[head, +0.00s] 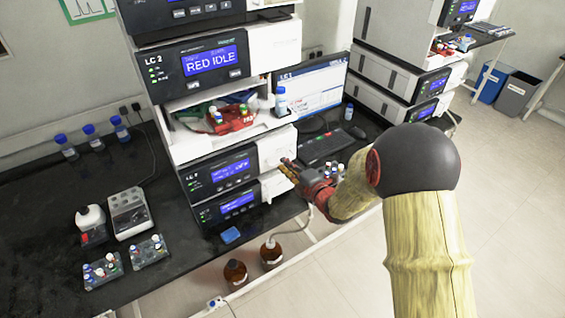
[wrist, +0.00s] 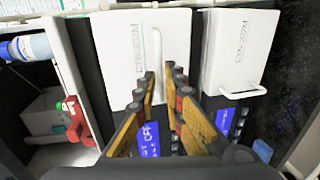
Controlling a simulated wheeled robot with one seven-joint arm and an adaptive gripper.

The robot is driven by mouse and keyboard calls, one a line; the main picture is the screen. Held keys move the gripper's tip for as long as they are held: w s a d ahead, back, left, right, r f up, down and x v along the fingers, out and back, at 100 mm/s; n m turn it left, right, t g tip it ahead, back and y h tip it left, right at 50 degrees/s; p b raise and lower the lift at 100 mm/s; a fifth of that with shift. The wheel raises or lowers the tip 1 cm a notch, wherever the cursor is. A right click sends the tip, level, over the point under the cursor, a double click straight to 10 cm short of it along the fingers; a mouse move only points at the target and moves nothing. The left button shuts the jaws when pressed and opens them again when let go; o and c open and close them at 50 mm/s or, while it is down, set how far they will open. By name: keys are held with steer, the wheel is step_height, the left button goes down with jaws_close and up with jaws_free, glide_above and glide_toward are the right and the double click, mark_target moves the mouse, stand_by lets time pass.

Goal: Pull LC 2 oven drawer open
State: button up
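The module marked LC 2 (head: 200,68) has a screen reading RED IDLE and a white front panel at its right. Lower in the same stack are two white drawer fronts, an upper one (head: 277,147) and a lower one (head: 274,185); labels beside them are too small to read. In the wrist view the upper drawer front (wrist: 125,55) has a white bar handle (wrist: 157,50), and the lower drawer front (wrist: 235,45) shows at right. My gripper (wrist: 163,78) is open, its fingertips close to the upper drawer's handle; contact is unclear. It also shows at the upper drawer in the head view (head: 286,165).
A shelf above the drawers holds red and green items (head: 230,118) and a blue-capped bottle (head: 281,101). A monitor (head: 310,88) and keyboard (head: 325,147) stand right of the stack. Brown bottles (head: 271,254) stand below the bench. Open floor lies at right.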

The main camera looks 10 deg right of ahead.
steer(key=shift+x, duration=1.55)
steer(key=shift+c, duration=0.6)
jaws_close()
